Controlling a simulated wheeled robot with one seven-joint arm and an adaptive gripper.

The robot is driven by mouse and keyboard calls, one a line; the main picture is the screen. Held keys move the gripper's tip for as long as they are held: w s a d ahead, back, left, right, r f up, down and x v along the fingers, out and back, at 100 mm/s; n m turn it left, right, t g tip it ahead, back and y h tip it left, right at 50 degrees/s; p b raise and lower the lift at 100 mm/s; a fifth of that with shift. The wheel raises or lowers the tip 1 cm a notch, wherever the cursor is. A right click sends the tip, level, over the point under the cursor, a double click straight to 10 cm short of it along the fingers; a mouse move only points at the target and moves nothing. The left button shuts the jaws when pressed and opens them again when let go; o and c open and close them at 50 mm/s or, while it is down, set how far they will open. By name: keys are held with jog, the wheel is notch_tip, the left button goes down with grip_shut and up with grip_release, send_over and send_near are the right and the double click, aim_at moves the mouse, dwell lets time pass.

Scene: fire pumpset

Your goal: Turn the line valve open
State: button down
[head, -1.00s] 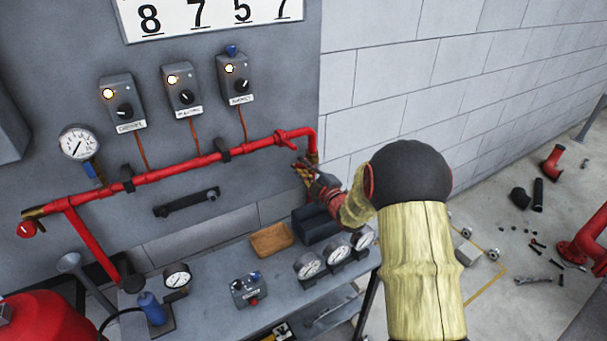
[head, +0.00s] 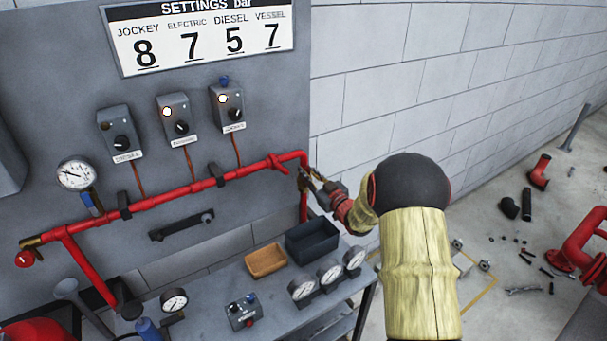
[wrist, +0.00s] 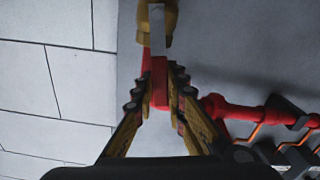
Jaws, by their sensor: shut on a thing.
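The line valve is on the red pipe's downward leg at the right end of the wall panel. Its brass body (wrist: 160,22) and red handle (wrist: 159,82) show in the wrist view. My gripper (head: 308,178) is shut on the red handle just below the pipe's elbow. In the wrist view its fingers (wrist: 160,100) press the handle from both sides, and a grey lever part leads from it to the brass body. In the head view my gripper and wrist partly hide the valve, so the lever's exact angle is hard to tell.
The red pipe (head: 170,196) runs along the panel below the control boxes (head: 174,118). A bench (head: 205,305) below carries gauges (head: 329,271), a wooden tray (head: 265,262) and a dark bin (head: 312,241). Loose parts lie on the floor at right.

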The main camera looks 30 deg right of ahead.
jog(key=shift+d+m+p, duration=0.55)
jog(key=shift+d+m, duration=0.2)
jog(key=shift+m, duration=0.45)
jog(key=c, duration=1.8)
grip_release()
jog(key=shift+o, duration=0.2)
jog(key=s, duration=1.2)
jog(key=shift+d, duration=0.25)
